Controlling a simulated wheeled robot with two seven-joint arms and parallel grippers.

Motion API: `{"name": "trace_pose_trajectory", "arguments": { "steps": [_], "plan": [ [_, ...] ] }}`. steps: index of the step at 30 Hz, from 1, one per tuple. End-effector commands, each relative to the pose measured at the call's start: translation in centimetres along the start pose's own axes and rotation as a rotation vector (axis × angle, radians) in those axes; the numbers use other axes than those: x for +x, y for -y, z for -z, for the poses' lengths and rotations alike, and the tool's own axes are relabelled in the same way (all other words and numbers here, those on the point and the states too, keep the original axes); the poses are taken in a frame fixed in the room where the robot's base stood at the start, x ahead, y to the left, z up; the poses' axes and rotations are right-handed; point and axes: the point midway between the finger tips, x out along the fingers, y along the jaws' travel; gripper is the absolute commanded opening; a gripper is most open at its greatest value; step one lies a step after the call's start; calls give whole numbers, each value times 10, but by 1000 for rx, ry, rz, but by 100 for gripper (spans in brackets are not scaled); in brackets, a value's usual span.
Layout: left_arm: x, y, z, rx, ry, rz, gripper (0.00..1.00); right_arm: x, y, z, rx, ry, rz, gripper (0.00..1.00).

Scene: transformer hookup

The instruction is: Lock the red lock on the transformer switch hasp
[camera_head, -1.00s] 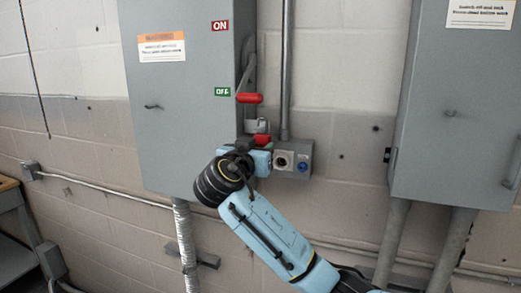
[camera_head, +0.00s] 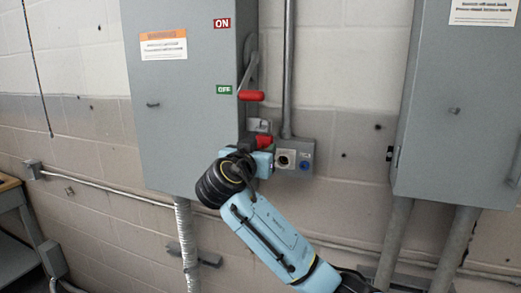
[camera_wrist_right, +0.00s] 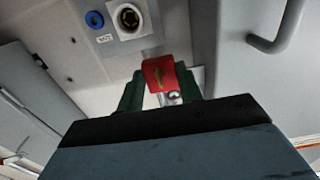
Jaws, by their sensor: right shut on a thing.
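The red lock (camera_head: 263,141) is held by my right gripper (camera_head: 262,152) at the lower right edge of the grey switch box (camera_head: 185,100). In the right wrist view the red lock (camera_wrist_right: 158,72) sits between the two dark green fingers of my right gripper (camera_wrist_right: 160,86). The grey metal hasp (camera_head: 259,126) is just above the lock, below the red-handled switch lever (camera_head: 251,95). The lever handle is by the green OFF label. I cannot tell whether the lock's shackle passes through the hasp. My left gripper is not in view.
A small grey outlet box (camera_head: 294,155) with a round socket and blue button is close right of the gripper. A vertical conduit (camera_head: 288,70) rises above it. Another grey cabinet (camera_head: 455,110) hangs at the right. A bench (camera_head: 20,225) stands at the lower left.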

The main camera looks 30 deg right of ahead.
Motion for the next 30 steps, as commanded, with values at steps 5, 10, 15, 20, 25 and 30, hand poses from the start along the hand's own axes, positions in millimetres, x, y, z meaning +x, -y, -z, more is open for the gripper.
{"name": "trace_pose_trajectory", "arguments": {
  "steps": [5, 10, 15, 20, 25, 30],
  "plan": [
    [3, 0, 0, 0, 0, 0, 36, 0, 0, -3, 0, -1, 0, 8],
    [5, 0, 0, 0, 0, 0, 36, 0, 0, -6, 0, -1, 0, 8],
    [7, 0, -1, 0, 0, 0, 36, 0, 0, -8, 0, -1, 0, 8],
    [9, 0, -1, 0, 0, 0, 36, 0, 0, -11, 0, -1, 0, 8],
    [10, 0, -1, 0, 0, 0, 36, 0, 0, -12, 0, -1, 0, 42],
    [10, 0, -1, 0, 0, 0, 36, 0, 0, -11, 0, -1, 0, 61]
  ]
}}
